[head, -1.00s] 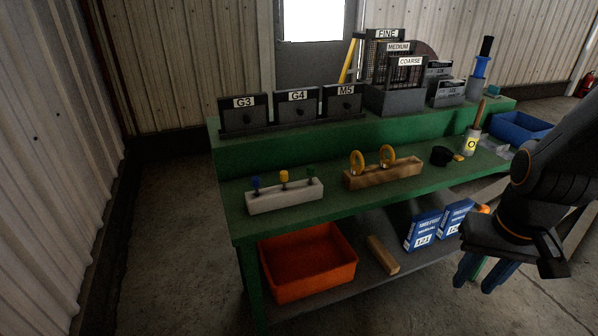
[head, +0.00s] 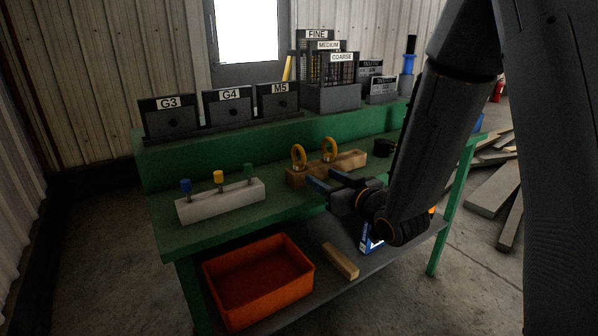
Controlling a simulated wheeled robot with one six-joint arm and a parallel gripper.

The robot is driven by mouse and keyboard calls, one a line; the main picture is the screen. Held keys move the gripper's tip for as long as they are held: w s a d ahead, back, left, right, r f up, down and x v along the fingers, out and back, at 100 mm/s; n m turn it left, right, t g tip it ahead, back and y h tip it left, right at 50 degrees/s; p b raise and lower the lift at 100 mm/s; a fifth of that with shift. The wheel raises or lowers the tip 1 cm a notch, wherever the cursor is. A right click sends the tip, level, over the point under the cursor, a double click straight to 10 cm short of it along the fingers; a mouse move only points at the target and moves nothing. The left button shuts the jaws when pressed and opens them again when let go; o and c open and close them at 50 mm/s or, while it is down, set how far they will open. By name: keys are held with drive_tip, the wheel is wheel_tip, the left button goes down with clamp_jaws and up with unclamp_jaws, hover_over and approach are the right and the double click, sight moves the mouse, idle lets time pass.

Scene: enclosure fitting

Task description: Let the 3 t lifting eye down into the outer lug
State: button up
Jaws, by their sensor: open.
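Two yellow lifting eyes stand upright in a wooden block (head: 353,160) on the green bench. The left lifting eye (head: 298,156) and the right lifting eye (head: 329,149) show no readable size mark, so I cannot tell which is the 3 t one. My gripper (head: 318,180) has blue-tipped fingers pointing left. It is open and empty, just in front of the wooden block, and appears apart from both eyes. I cannot make out the outer lug in this view.
A pale block (head: 222,203) with blue, yellow and green-topped pieces stands at the left. An orange bin (head: 258,283) and a wood bar (head: 340,261) lie on the lower shelf.

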sight(302, 166)
drive_tip(key=shift+a+r+n+t+y, duration=0.25)
drive_tip(key=shift+a+n+t+y, duration=0.15)
drive_tip(key=shift+a+y, duration=0.4)
drive_tip(key=shift+w+a+r, duration=0.15)
drive_tip(key=shift+a, duration=0.15)
drive_tip(key=x, duration=0.3)
drive_tip(key=p+x, duration=0.1)
drive_tip(key=x, duration=0.3)
drive_tip(key=shift+a+r, duration=0.2)
drive_tip(key=shift+a, duration=0.2)
clamp_jaws()
